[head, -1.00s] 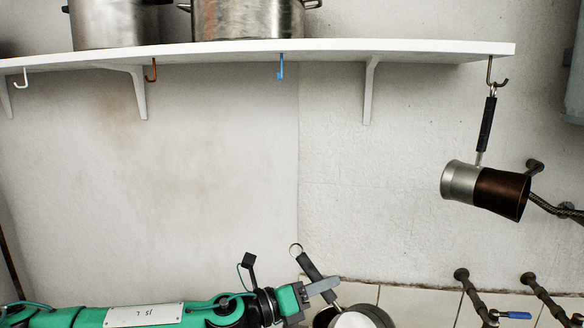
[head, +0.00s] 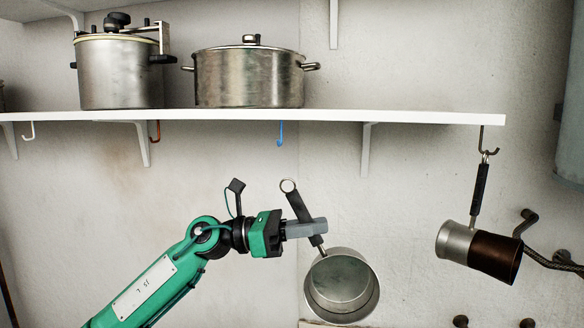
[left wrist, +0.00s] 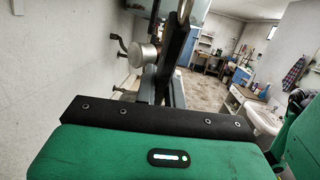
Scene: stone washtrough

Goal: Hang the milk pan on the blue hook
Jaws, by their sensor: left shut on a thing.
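The milk pan (head: 341,287) is a small steel pan with a black handle ending in a metal ring (head: 288,185). My left gripper (head: 312,229) is shut on the pan's handle. The pan hangs tilted in the air, its ring uppermost, below the shelf. The blue hook (head: 281,133) hangs empty under the shelf edge, above the ring and apart from it. In the left wrist view the dark handle (left wrist: 178,50) rises from behind the gripper's black edge. My right gripper is not in view.
The white shelf (head: 250,116) holds a pressure cooker (head: 118,75) and a steel pot (head: 250,80). A white hook (head: 29,131) and a brown-orange hook (head: 156,132) are empty. A steel-and-brown pot (head: 480,252) hangs from the dark hook (head: 488,146) at right.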

